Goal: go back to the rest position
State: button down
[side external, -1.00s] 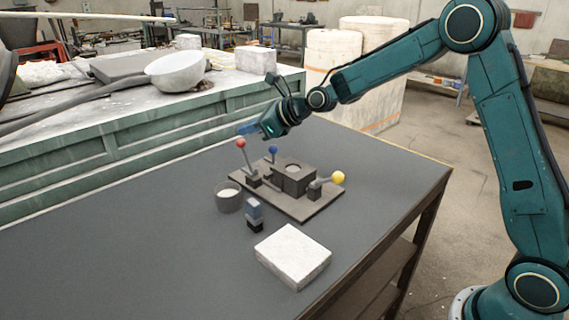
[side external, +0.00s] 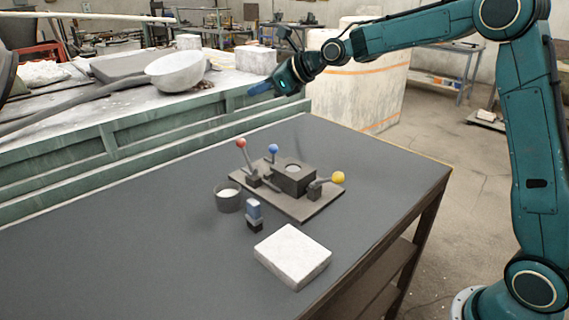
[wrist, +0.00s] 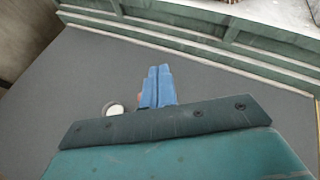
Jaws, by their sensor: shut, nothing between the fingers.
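My gripper (side external: 258,89) is raised well above the far part of the dark table (side external: 120,245), in front of the green bench wall. Its blue fingers are together with nothing between them. They also show side by side in the wrist view (wrist: 158,85). The gripper is apart from everything on the table.
A dark board (side external: 318,207) carries a block (side external: 293,178) and levers with red (side external: 241,142), blue (side external: 273,149) and yellow (side external: 337,177) knobs. Nearby are a cup of white stuff (side external: 228,196), a small blue-grey piece (side external: 254,213) and a white slab (side external: 292,256). The table's left side is clear.

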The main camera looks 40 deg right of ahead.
dwell(0.4)
jog(key=s+r+n+g+h, duration=0.3)
jog(key=s+n, duration=1.2)
jog(key=s, duration=0.6)
jog(key=s+d+f+n+g+h, duration=0.1)
jog(key=s+f+n, duration=0.3)
jog(key=s+n, duration=0.3)
jog(key=s+d+f+n+g+h, duration=0.1)
jog(key=s+f+n, duration=0.2)
jog(key=s+n, duration=0.4)
jog(key=s, duration=0.8)
jog(key=shift+s+f+g, duration=0.4)
